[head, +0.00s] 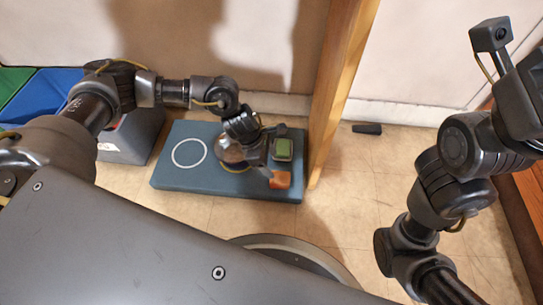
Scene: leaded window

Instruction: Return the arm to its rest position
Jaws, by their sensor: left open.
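My left arm reaches in from the left and bends down over a blue-grey platform (175,180) on the floor. My left gripper (268,168) is open, low over the platform's right half. An orange block (280,180) lies close by its fingertips; I cannot tell whether they touch. A green piece with a dark rim (283,149) is just to the right of the gripper. A rounded brownish thing (230,152) is partly hidden behind the hand. My right arm stands folded up at the right; its fingers do not show.
A white ring (189,153) marks the platform's left half. A grey bin (135,140) and blue and green panels (45,92) are at the left. A wooden post (338,85) stands right of the platform. A small dark object (367,129) lies by the wall.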

